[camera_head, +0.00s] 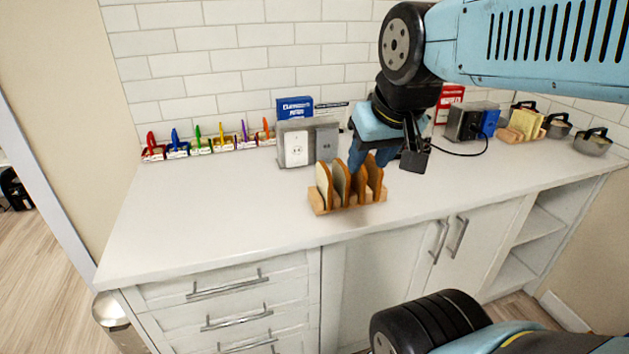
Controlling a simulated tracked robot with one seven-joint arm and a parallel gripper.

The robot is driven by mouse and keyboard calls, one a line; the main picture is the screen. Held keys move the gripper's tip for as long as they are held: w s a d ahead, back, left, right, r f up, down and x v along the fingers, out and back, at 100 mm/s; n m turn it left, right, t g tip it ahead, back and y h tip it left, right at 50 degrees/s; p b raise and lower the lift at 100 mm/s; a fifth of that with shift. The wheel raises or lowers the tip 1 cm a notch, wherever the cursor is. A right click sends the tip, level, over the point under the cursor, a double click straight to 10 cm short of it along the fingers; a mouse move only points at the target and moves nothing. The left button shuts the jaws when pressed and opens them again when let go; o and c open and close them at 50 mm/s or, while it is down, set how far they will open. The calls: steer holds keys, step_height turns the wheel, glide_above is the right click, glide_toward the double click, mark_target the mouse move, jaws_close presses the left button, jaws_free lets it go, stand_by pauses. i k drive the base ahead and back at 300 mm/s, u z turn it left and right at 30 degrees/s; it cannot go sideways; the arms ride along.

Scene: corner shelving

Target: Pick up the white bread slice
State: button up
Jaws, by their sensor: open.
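A wooden rack (348,208) stands near the front edge of the white counter and holds several upright bread slices. The leftmost slice, a white bread slice (322,186) with a brown crust, shows its pale face. The slices to its right, such as a darker slice (341,182), look browner or greyer. My gripper (369,166) points down over the right part of the rack, with its blue fingers open near the tops of the right-hand slices. The fingers partly hide those slices, and I cannot tell whether they touch any.
Behind the rack stands a grey appliance (308,141) with a blue box (294,107). Small colored racks (213,146) line the wall at left. A second rack (523,126) with yellowish slices and several pans are at right. The counter's left part is clear.

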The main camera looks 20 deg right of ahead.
mark_target(324, 178)
steer(key=u, duration=0.1)
steer(key=i, duration=0.15)
steer(key=z, duration=3.05)
steer(key=k, duration=0.9)
steer(key=u, duration=0.55)
steer(key=k, duration=0.6)
steer(key=u, duration=0.65)
